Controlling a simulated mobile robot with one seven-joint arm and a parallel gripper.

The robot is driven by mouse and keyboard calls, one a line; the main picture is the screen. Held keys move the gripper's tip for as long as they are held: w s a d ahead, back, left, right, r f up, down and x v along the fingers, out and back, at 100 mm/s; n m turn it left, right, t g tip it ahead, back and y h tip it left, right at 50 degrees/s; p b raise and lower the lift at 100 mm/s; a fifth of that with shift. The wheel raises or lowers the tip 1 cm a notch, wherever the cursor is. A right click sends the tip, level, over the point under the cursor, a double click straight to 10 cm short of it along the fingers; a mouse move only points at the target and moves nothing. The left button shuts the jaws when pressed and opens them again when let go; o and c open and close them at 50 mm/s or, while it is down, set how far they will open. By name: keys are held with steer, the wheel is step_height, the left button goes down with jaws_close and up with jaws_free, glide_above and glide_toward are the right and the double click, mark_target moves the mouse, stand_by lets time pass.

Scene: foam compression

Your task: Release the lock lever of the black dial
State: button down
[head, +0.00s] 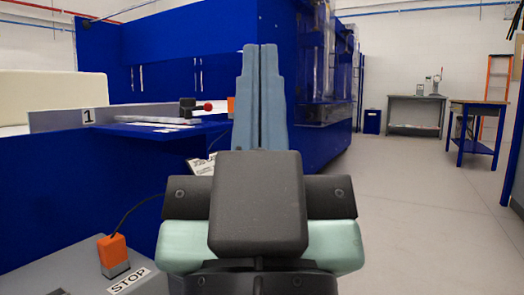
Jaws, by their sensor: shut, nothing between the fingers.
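My gripper (260,48) fills the middle of the head view, its two long grey-blue fingers pointing away from me and pressed together, with nothing between them. A small black device with a red ball-ended lever (207,106) stands on the blue ledge (140,131), left of the fingers and apart from them. It is too small to tell whether this is the black dial or how its lever is set. The fingers may hide part of the space behind them.
A large blue machine (225,45) stands behind the ledge, with a foam block (50,88) at left. An orange switch box (113,252) and a STOP label (129,281) are at lower left. Grey floor (405,200) is clear at right, before a grey table (416,99) and a blue-legged table (477,104).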

step_height(320, 180, up, 29)
steer(key=p, duration=2.7)
